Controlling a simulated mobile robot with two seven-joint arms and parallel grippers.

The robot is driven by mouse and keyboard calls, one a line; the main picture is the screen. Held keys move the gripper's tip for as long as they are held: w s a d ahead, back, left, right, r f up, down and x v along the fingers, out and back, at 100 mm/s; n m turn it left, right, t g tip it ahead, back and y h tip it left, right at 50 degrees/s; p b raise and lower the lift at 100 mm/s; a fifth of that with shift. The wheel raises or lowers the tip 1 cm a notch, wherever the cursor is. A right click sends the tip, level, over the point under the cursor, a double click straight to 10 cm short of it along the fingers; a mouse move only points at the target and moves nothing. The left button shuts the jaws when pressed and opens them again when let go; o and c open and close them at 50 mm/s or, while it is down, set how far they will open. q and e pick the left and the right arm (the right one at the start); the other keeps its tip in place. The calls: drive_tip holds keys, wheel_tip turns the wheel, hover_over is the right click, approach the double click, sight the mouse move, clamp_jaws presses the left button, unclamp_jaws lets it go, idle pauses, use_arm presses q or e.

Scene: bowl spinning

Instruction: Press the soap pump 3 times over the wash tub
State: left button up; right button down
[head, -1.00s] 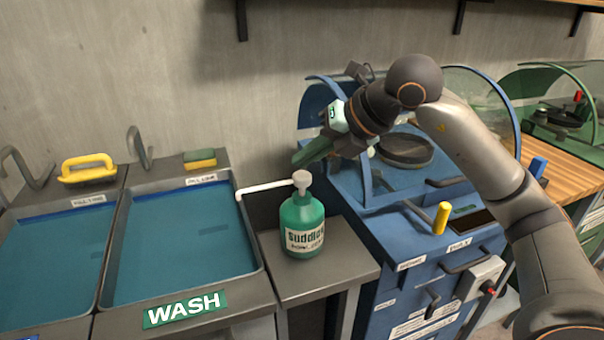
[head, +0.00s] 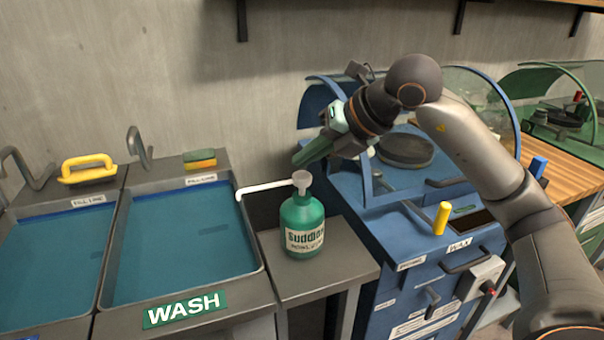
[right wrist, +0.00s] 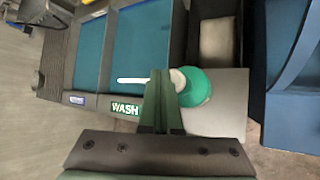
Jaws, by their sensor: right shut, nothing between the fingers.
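The green soap bottle (head: 302,226) stands upright on a grey side shelf right of the wash tub. Its white pump head (head: 301,179) has a long spout reaching left over the tub's right edge. The wash tub (head: 262,262) holds blue-green water and bears a WASH label. My right gripper (head: 298,160) is shut and empty, just above and behind the pump head in the head view. My left gripper is not in view.
A second tub (head: 50,262) lies to the left, with a yellow-handled brush (head: 87,168) behind it. A sponge (head: 200,158) sits on the wash tub's back ledge. A blue machine (head: 400,262) with a clear curved guard stands close right of the bottle.

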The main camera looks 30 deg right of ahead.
sight(301, 175)
drive_tip(key=shift+f+b, duration=0.4)
drive_tip(key=shift+f, duration=0.05)
drive_tip(key=shift+f+b, duration=0.8)
drive_tip(key=shift+f, duration=0.25)
idle(0.8)
drive_tip(key=shift+r, duration=0.1)
drive_tip(key=shift+r+p, duration=1.25)
drive_tip(key=shift+r, duration=0.05)
wheel_tip(301, 175, up, 5)
drive_tip(key=p, duration=0.4)
drive_tip(key=shift+r+p, duration=0.1)
drive_tip(key=shift+p, duration=0.25)
